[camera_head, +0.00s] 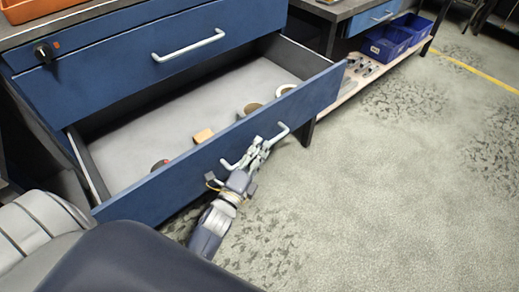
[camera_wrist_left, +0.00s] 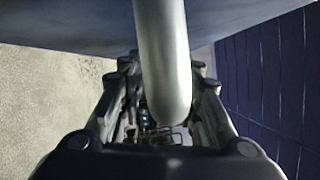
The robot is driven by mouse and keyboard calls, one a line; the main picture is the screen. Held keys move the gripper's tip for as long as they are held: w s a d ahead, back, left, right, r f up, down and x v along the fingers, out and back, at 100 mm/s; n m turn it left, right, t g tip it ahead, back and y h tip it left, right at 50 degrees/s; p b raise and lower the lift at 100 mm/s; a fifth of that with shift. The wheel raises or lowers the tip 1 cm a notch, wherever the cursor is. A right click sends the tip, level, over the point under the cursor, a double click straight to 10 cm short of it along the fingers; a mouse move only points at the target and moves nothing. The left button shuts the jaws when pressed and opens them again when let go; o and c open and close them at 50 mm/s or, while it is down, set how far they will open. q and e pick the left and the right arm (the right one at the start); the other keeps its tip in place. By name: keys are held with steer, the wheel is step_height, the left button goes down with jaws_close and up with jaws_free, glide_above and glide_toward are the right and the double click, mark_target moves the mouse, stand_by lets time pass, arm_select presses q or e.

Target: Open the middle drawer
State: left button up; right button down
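The blue drawer (camera_head: 171,188) below the top one stands pulled far out of the cabinet in the head view. Its light grey bar handle (camera_head: 281,134) is on the front panel. My left gripper (camera_head: 258,151) is at this handle, with its fingers around the bar. In the left wrist view the handle (camera_wrist_left: 162,60) runs between the two fingers, which sit close on both sides of it. The fingertips are partly hidden by the bar. My right gripper is not in view.
The closed top drawer (camera_head: 110,68) is above. Inside the open drawer lie a tan block (camera_head: 203,135), round rolls (camera_head: 252,107) and a dark red item (camera_head: 160,164). Blue bins (camera_head: 385,45) stand on a low shelf at the back right. The floor to the right is clear.

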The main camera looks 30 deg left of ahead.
arm_select(q)
steer(key=s, duration=1.1)
steer(key=shift+s+f, duration=0.2)
steer(key=shift+f, duration=0.2)
